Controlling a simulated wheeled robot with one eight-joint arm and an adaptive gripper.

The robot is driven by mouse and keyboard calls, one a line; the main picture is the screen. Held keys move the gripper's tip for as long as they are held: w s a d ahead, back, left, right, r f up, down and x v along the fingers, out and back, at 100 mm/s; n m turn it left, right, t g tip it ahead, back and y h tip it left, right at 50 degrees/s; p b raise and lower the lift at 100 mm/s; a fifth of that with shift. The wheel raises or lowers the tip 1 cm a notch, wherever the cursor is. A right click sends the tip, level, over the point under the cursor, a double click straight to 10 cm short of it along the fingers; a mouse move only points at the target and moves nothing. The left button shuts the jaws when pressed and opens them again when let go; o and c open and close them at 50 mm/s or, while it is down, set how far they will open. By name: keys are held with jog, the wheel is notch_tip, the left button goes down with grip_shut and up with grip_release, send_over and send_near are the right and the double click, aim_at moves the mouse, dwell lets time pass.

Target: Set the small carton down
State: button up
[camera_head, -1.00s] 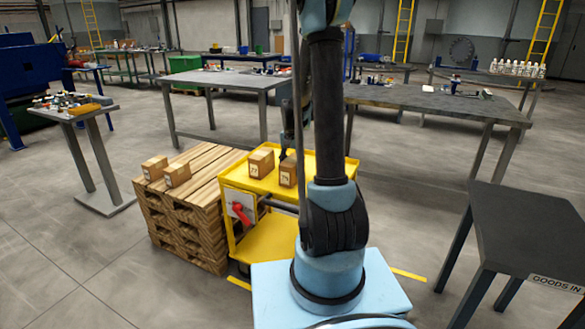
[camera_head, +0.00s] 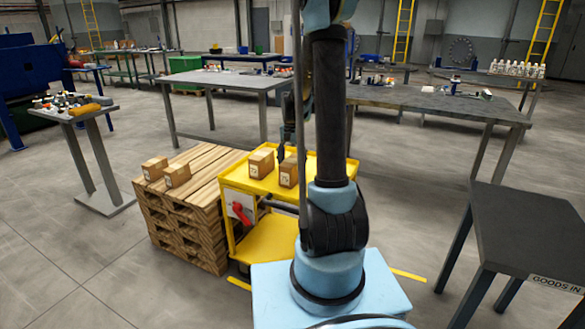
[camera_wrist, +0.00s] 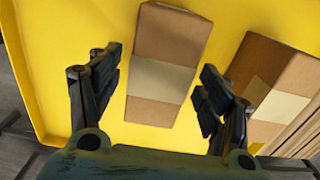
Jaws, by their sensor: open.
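Two small brown cartons, one on the left (camera_head: 261,163) and one on the right (camera_head: 288,172), sit upright on the top shelf of a yellow cart (camera_head: 240,184). In the wrist view, one carton (camera_wrist: 170,50) with a pale tape band lies on the yellow surface between my finger lines. My gripper (camera_wrist: 158,68) is open, with a finger on each side of that carton and a visible gap at its left. The other carton (camera_wrist: 278,85) lies to the right, beyond my right finger. In the head view my gripper is small and partly hidden by my arm.
Two more cartons, one at the left (camera_head: 154,168) and one nearer (camera_head: 177,174), sit on a wooden pallet stack (camera_head: 205,165) beside the cart. A dark table (camera_head: 530,225) marked GOODS IN stands at the right. Grey tables stand behind the cart.

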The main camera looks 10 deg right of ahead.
notch_tip(320, 180, up, 8)
jog(key=shift+r, duration=0.25)
jog(key=shift+s+r, duration=0.15)
jog(key=shift+r, duration=0.2)
jog(key=s+r+n+t, duration=0.1)
jog(key=s+r+n, duration=0.2)
jog(key=s, duration=1.5)
jog(key=s+f+n+t, duration=0.1)
jog(key=s+f+n, duration=0.3)
jog(key=s, duration=1.2)
notch_tip(320, 180, down, 4)
jog(key=shift+s+d+f, duration=0.15)
jog(key=shift+s, duration=0.15)
